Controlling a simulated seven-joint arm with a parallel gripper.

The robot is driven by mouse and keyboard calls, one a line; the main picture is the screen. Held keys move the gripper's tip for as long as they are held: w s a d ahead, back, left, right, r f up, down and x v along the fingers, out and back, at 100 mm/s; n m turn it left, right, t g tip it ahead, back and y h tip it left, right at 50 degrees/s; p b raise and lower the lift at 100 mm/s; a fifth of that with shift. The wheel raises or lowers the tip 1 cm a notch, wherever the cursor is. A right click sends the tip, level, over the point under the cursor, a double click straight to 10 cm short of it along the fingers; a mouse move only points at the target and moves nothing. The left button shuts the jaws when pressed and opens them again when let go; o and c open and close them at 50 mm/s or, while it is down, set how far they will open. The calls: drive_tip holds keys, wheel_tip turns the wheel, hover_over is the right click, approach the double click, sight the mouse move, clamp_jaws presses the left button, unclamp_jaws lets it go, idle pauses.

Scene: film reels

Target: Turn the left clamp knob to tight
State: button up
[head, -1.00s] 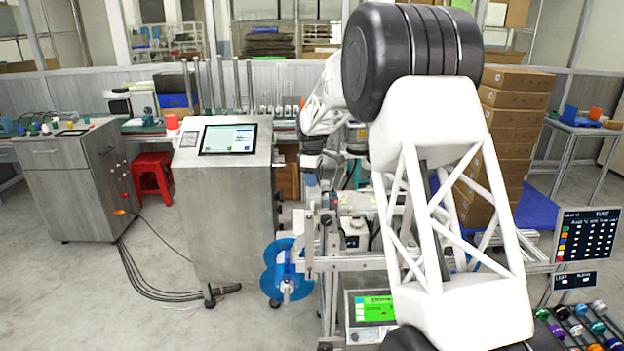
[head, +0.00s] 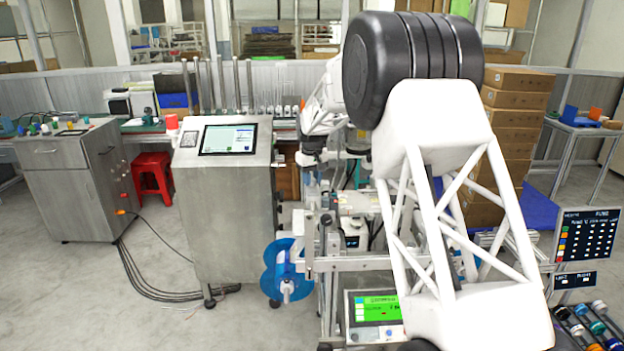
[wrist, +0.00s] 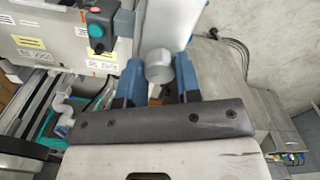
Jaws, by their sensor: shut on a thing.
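In the wrist view, a grey, round clamp knob (wrist: 158,66) sits between the two blue fingers of my gripper (wrist: 159,76). The fingers are shut on it from both sides. I cannot read from the frames how tight the knob is. In the head view my gripper (head: 312,187) points down at the near machine, and the knob is too small or hidden to make out there. A blue film reel (head: 283,271) hangs at the machine's front left, below my gripper.
A steel cabinet with a screen (head: 228,138) stands left of the machine. A green-lit display (head: 377,306) is at the machine's lower front.

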sight(312, 179)
drive_tip(key=m, duration=1.3)
idle(0.4)
drive_tip(key=o, duration=0.9)
drive_tip(key=shift+r, duration=3.9)
